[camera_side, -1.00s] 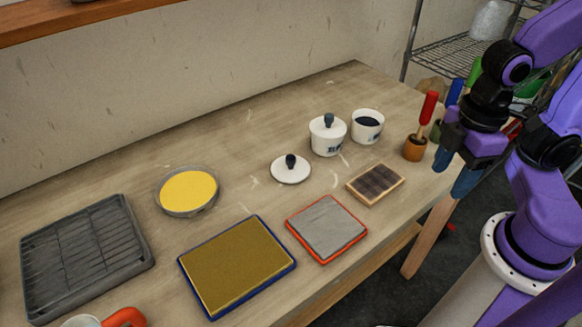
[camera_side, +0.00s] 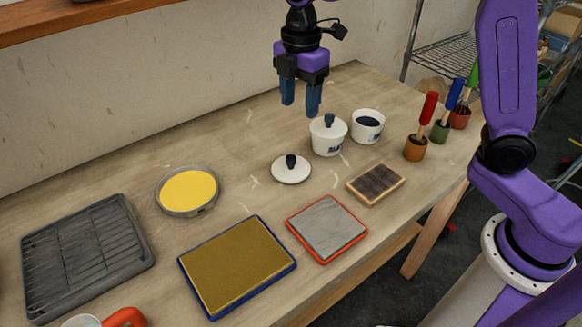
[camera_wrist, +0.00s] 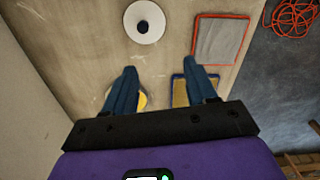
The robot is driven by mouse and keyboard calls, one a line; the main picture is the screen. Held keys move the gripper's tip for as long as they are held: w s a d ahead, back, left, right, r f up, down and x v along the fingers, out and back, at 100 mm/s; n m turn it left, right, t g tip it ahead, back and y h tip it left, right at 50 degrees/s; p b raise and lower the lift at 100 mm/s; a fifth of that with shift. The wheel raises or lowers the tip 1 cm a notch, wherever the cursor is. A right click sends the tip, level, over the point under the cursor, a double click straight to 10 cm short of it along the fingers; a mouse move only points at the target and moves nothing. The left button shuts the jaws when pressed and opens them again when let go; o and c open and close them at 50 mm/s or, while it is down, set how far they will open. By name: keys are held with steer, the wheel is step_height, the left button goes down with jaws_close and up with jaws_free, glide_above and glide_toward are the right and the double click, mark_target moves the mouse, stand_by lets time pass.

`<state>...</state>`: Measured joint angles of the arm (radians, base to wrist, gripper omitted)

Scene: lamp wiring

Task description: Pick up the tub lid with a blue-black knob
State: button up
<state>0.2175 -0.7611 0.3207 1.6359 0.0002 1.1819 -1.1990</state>
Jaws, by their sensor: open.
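A white round tub lid (camera_side: 291,169) with a blue-black knob lies flat on the table, in the middle of the side view. It also shows in the wrist view (camera_wrist: 144,21), ahead of the fingertips. A second white lid with a dark knob sits on a white tub (camera_side: 328,135) just behind and to the right. My gripper (camera_side: 300,105) is open and empty, its blue fingers pointing down, above the table near the tubs. In the wrist view the two fingers (camera_wrist: 166,80) stand apart with nothing between them but table.
An open white tub (camera_side: 367,126) with dark contents stands right of the lidded one. Close by are a wooden-framed dark block (camera_side: 376,184), a grey pad with red rim (camera_side: 327,229) and a yellow round dish (camera_side: 188,191). Brushes in pots (camera_side: 415,148) stand at the right edge.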

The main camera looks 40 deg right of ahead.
steer(key=w+n, duration=0.1)
steer(key=w, duration=0.3)
glide_above(291, 157)
step_height(291, 157, down, 12)
steer(key=shift+a+f, duration=0.15)
steer(key=shift+f, duration=2.65)
jaws_close()
